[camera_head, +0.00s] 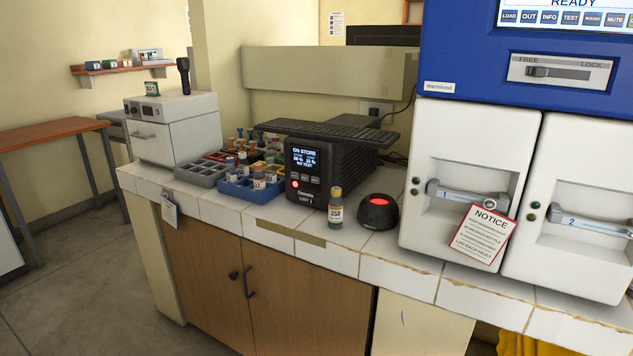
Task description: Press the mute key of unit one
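A black unit (306,211) labelled UNIT 1 stands on the white tiled counter, its front facing me. Its lit screen (305,159) reads ON STORE, with smaller lines I cannot fully read. A row of small grey keys (304,178) sits under the screen; their lettering is too small to read. A red lamp (294,184) glows at the lower left of its front. A key marked MUTE (614,21) shows on the READY panel of the blue-topped cabinet at the upper right. Neither of my grippers is in view.
An amber vial (335,209) and a black dome with a red light (379,212) stand right of the unit. Blue and grey racks (248,189) of vials stand left. A dark slatted slab (335,131) lies over the unit. A NOTICE sheet (482,237) hangs on door 1.

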